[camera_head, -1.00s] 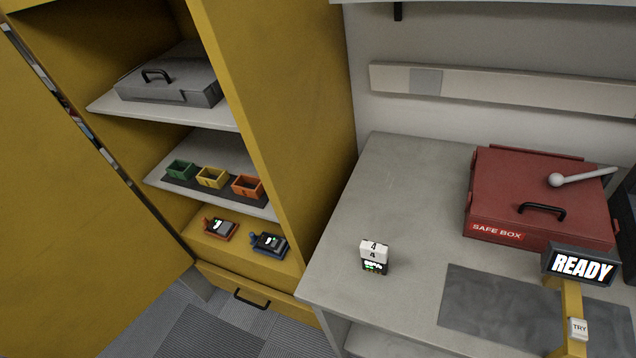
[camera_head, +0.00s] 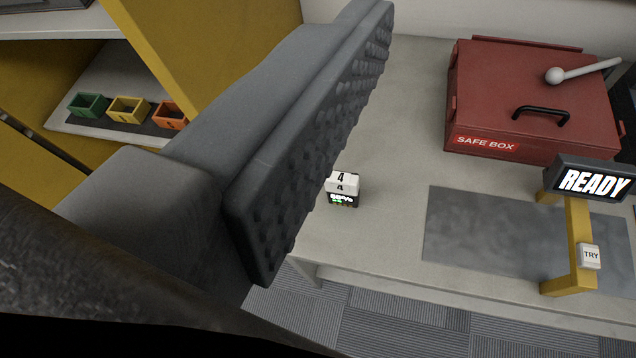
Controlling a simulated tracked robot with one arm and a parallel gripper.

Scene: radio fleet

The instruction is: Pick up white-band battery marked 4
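The battery marked 4 (camera_head: 342,188) stands upright on the grey table (camera_head: 400,120). Its top is white with a black 4, and its lower part is dark with a small lit display. One large dark finger of my gripper (camera_head: 315,150), with a studded pad, reaches in from the left. Its pad faces right, toward the battery, and overlaps close to the battery's left edge in the picture. I cannot tell whether they touch. The other finger is not in view, and nothing shows held.
A red safe box (camera_head: 530,95) with a black handle stands at the back right. A yellow stand with a READY sign (camera_head: 594,182) and a TRY button (camera_head: 590,256) is at the right. Small green, yellow and orange bins (camera_head: 128,109) sit on the cabinet shelf at left.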

